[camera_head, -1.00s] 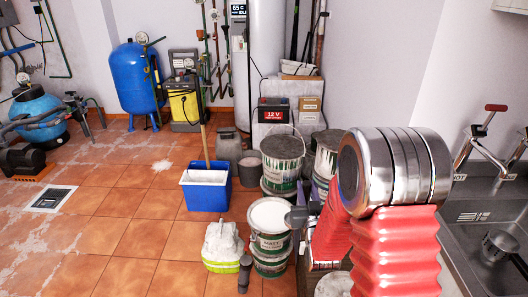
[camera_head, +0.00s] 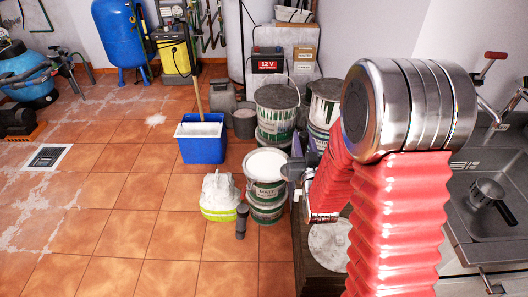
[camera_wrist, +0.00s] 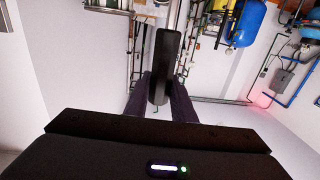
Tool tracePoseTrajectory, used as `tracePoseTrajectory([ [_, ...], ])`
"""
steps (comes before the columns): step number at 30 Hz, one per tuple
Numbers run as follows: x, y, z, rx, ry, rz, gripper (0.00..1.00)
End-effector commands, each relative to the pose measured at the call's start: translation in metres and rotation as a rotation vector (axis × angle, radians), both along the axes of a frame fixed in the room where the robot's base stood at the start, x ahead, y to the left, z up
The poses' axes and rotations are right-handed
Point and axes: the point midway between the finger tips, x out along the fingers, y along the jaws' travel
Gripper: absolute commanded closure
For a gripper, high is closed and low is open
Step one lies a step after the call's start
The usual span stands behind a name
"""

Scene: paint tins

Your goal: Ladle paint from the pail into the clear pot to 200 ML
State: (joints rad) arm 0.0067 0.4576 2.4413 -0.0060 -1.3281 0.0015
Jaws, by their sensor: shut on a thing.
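My gripper (camera_wrist: 160,88) is shut on a dark, rounded handle (camera_wrist: 165,60) in the wrist view. The handle looks like that of the ladle, but no ladle bowl shows. In the head view my gripper (camera_head: 301,170) is partly hidden by my red arm, just right of an open-looking white tin (camera_head: 265,164). This tin has a "MATT" label and stands on another tin; its top is white, and I cannot tell paint from lid. I cannot tell whether it is the pail. I cannot make out the clear pot.
A blue bucket (camera_head: 203,142) with a wooden stick stands behind the white tin. Green-labelled tins (camera_head: 277,118) are stacked further back. A dark cylinder (camera_head: 242,222) stands in front. Floor at left is mostly clear.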

Motion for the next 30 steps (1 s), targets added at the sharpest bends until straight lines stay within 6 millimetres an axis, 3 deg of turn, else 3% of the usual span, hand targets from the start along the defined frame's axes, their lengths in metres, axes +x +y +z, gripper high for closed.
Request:
tracePoseTrajectory([
  [12, -0.001, 0.0, -0.002, 0.0, 0.0, 0.0, 1.0],
  [24, -0.041, 0.0, -0.055, 0.0, 0.005, 0.0, 1.0],
  [30, -0.05, 0.0, -0.063, 0.0, 0.0, 0.0, 1.0],
])
